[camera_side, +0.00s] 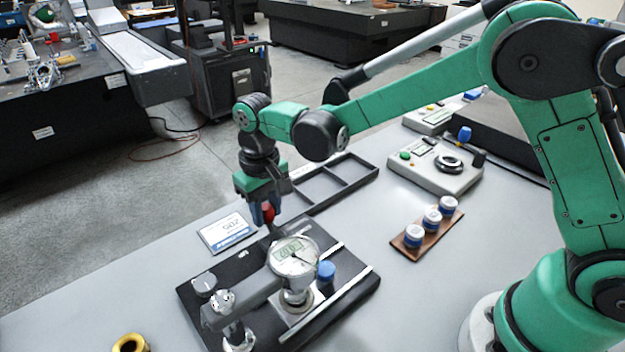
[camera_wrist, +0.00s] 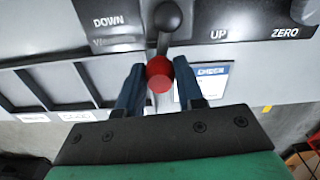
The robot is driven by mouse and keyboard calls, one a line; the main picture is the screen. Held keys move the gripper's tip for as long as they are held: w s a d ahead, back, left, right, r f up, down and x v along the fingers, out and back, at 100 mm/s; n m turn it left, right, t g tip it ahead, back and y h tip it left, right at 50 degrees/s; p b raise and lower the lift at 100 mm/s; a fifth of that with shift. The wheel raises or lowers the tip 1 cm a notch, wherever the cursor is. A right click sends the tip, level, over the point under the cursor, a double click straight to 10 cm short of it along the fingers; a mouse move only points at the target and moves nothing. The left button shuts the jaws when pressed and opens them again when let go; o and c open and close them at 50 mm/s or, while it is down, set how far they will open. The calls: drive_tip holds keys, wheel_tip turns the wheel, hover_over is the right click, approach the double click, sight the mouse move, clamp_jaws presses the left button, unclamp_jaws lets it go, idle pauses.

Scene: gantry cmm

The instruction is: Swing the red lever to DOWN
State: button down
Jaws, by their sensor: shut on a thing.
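The red lever is a dark arm with a red ball knob. It shows in the wrist view (camera_wrist: 159,73) and in the side view (camera_side: 268,211), at the far edge of the black gauge base (camera_side: 358,289). My gripper (camera_wrist: 158,68) has one finger on each side of the knob and is shut on it; in the side view my gripper (camera_side: 265,215) points down over it. In the wrist view the lever's arm lies between the DOWN label (camera_wrist: 108,21) on the left and the UP label (camera_wrist: 219,35) on the right.
A dial gauge (camera_side: 294,257) and a blue-topped part (camera_side: 326,271) stand on the base. An empty black divided tray (camera_side: 345,183) lies behind. A wooden rack (camera_side: 427,236) of blue-and-white jars, a control box (camera_side: 434,168) and a brass ring (camera_side: 130,343) are around it.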

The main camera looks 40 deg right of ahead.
drive_tip(key=m, duration=0.2)
drive_tip(key=d+m, duration=0.1)
drive_tip(key=s+m, duration=0.1)
drive_tip(key=m, duration=0.1)
drive_tip(key=shift+d+m, duration=0.3)
drive_tip(key=shift+d, duration=0.1)
drive_tip(key=shift+s+d+m, duration=0.25)
drive_tip(key=shift+s+m, duration=0.05)
drive_tip(key=shift+m, duration=0.8)
drive_tip(key=shift+s+d+m, duration=0.2)
drive_tip(key=shift+s+m, duration=0.1)
drive_tip(key=shift+m, duration=0.8)
drive_tip(key=c, duration=0.6)
unclamp_jaws()
wheel_tip(320, 180, up, 6)
drive_tip(key=shift+f, duration=0.15)
